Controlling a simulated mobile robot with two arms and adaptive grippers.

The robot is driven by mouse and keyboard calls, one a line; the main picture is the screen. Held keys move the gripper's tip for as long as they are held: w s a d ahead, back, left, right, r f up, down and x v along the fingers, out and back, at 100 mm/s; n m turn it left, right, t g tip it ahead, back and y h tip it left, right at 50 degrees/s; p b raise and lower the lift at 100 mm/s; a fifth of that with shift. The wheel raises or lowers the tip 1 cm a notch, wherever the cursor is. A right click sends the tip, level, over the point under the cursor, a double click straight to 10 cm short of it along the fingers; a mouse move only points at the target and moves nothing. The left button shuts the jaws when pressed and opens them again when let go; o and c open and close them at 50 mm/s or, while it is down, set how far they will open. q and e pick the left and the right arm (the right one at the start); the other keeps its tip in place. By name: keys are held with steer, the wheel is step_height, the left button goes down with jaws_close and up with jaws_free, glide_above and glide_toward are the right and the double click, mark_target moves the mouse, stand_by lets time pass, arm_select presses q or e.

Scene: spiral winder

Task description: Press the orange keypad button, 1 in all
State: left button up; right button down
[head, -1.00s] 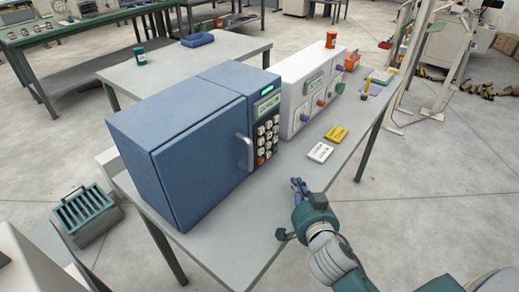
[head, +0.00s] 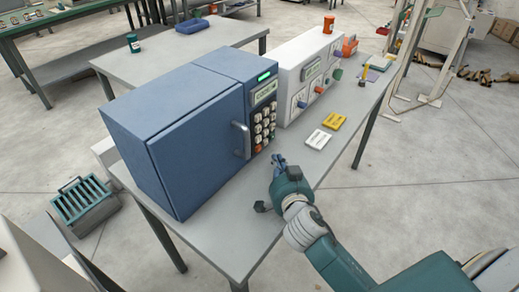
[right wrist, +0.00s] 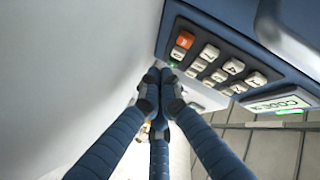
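The blue cabinet (head: 175,135) stands on the grey table with a keypad on its front right strip. The orange button (head: 258,148) is in a lower corner of the keypad. It also shows in the right wrist view (right wrist: 185,40), uncovered, above the fingertips. My right gripper (head: 279,160) is just to the right of and a little below that button, apart from it. In the right wrist view its blue fingers (right wrist: 155,76) come together at the tips, with nothing seen between them. My left gripper is not in view.
A lit display (right wrist: 280,102) sits beside the keys. A handle (head: 241,140) sticks out left of the keypad. A white device with knobs (head: 304,82) adjoins the cabinet. A white card (head: 318,139) and a yellow card (head: 333,121) lie on the table (head: 225,232).

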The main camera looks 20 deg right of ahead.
mark_target(258, 148)
steer(key=shift+w+a, duration=0.3)
steer(key=shift+w, duration=0.3)
steer(key=shift+w+a, duration=0.35)
steer(key=shift+w, duration=0.25)
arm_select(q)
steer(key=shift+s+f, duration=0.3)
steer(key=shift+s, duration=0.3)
arm_select(e)
steer(key=shift+w+a, duration=0.15)
steer(key=shift+w, duration=0.05)
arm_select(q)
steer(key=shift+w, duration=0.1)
arm_select(e)
steer(key=shift+w, duration=0.1)
arm_select(q)
steer(key=shift+b, duration=0.3)
arm_select(e)
steer(key=shift+w+a, duration=0.25)
